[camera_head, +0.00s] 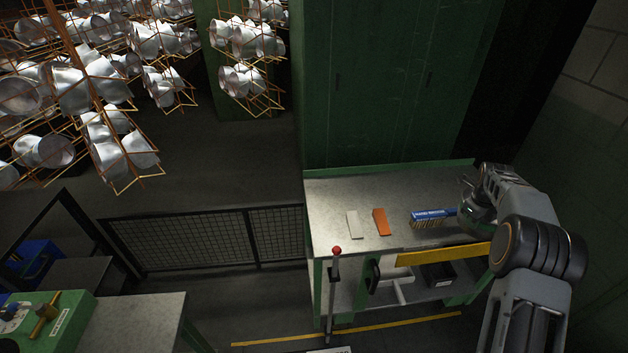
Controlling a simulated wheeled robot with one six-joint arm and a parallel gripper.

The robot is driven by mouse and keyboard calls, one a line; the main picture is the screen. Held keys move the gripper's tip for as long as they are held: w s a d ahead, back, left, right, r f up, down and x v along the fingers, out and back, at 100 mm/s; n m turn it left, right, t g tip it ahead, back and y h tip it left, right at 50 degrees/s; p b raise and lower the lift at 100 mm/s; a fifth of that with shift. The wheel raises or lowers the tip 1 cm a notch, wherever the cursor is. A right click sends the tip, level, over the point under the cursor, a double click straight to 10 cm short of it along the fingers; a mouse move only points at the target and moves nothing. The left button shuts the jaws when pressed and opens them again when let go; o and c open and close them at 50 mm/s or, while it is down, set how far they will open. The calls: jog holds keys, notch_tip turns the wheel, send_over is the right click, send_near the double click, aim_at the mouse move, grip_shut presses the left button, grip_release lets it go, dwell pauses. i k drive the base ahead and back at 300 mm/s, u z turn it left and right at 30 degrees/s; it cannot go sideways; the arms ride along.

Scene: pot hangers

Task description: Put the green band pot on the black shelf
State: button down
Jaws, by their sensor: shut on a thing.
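My gripper (472,196) is over the right end of the grey-topped workbench (330,195). It is shut on a rounded grey-green thing (479,214), which appears to be the green band pot. The thing is partly hidden by my gripper and arm, and its band is not clear. I cannot tell whether it touches the benchtop. The blue brush (432,214) lies just left of it. I cannot make out a black shelf for certain. A dark bin (437,274) sits on the bench's lower level.
A white piece (354,225) and an orange piece (381,221) lie on the bench. A red-knobbed lever (336,251) stands in front. A mesh fence (205,240) is left. Orange wire hangers with several silver pots (140,150) hang upper left. A green cabinet (390,80) stands behind.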

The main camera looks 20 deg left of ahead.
aim_at(84, 272)
jog(key=i, duration=0.9)
jog(key=u, duration=3.65)
jog(key=i, duration=1.45)
jog(key=u, duration=0.05)
jog(key=k, duration=1.45)
